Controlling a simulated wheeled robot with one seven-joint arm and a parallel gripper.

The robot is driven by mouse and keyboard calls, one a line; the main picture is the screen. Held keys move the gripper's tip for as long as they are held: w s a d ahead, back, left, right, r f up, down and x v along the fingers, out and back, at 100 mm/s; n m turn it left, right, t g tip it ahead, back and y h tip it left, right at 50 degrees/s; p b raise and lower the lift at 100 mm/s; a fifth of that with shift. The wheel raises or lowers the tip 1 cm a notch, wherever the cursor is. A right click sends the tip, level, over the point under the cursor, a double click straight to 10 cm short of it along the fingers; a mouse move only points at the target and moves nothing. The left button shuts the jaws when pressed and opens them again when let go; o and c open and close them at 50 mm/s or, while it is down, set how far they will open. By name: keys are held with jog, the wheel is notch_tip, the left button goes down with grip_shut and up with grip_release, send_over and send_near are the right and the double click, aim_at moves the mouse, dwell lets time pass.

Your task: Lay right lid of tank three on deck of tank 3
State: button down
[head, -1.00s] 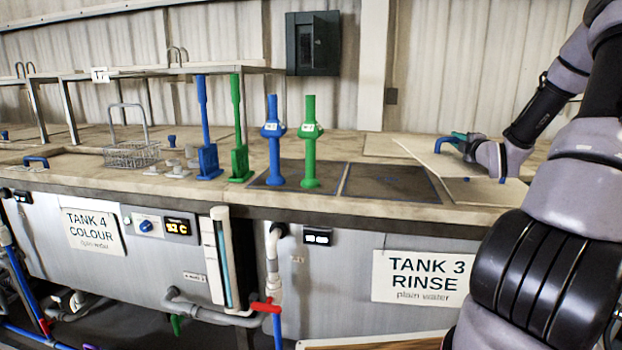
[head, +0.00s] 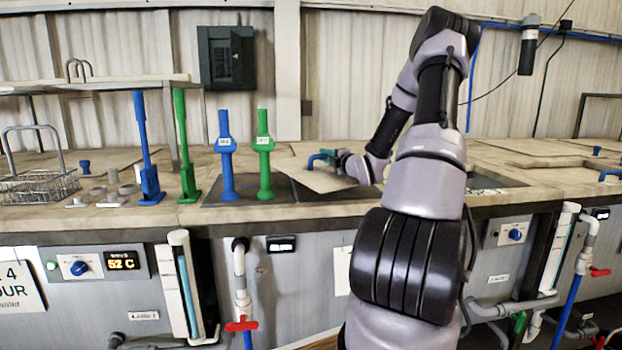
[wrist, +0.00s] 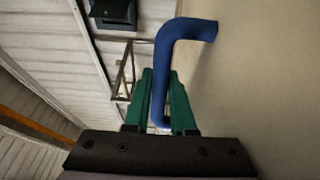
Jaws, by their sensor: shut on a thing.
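The beige lid (head: 308,178) is held tilted, above or at the dark panels of the tank 3 deck; whether its lower edge touches is unclear. My gripper (head: 330,157) is shut on the lid's blue handle (head: 316,160). In the wrist view the green fingers (wrist: 160,108) sit on either side of the blue handle (wrist: 168,60), and the lid's face (wrist: 260,85) fills the right side. The tank 3 deck shows a dark opening (head: 488,182) right of my arm, partly hidden by it. The tank 3 sign is mostly hidden behind my arm.
Upright blue (head: 227,160) and green (head: 265,160) tools stand just left of the lid. Blue (head: 148,165) and green (head: 187,160) paddles stand farther left, near a wire basket (head: 40,186). Bare deck (head: 540,160) lies at the right.

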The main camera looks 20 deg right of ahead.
aim_at(325, 173)
jog(key=shift+f, duration=3.05)
jog(key=c, duration=0.8)
grip_release()
jog(key=shift+f, duration=0.1)
jog(key=shift+o, duration=0.2)
